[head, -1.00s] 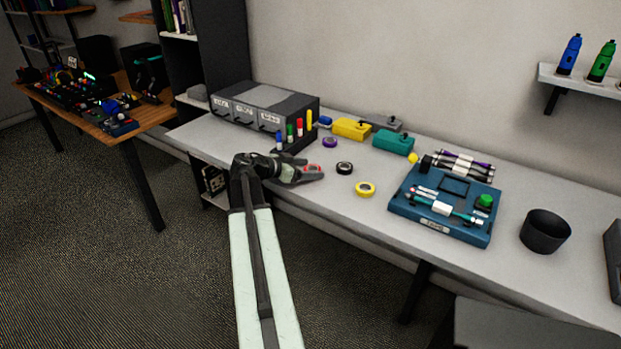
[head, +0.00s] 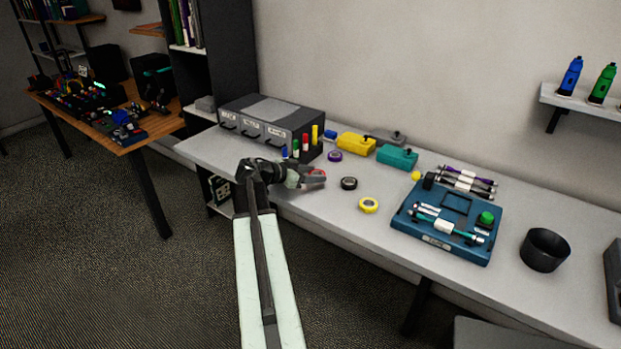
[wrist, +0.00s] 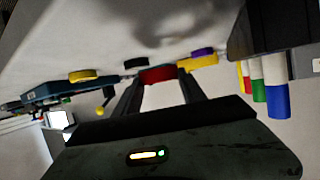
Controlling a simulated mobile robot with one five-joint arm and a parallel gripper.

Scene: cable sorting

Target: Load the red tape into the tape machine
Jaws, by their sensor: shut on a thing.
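The red tape (wrist: 158,75) sits between the two fingers of my gripper (wrist: 160,88) in the wrist view, with a finger on each side. In the head view my gripper (head: 316,178) is shut on the red tape (head: 319,172), over the left part of the table, left of the black tape. The fingers partly hide the tape. The blue machine (head: 468,251) with a green button, seemingly the tape machine, stands well to the right on the table. A white-and-teal cable piece lies across its front.
A black tape (head: 349,183), a yellow tape (head: 369,205) and a purple tape (head: 335,156) lie on the table (head: 330,215). A grey drawer unit (head: 268,122) and coloured markers (head: 306,145) stand close behind my gripper. A black cup (head: 544,250) stands at right.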

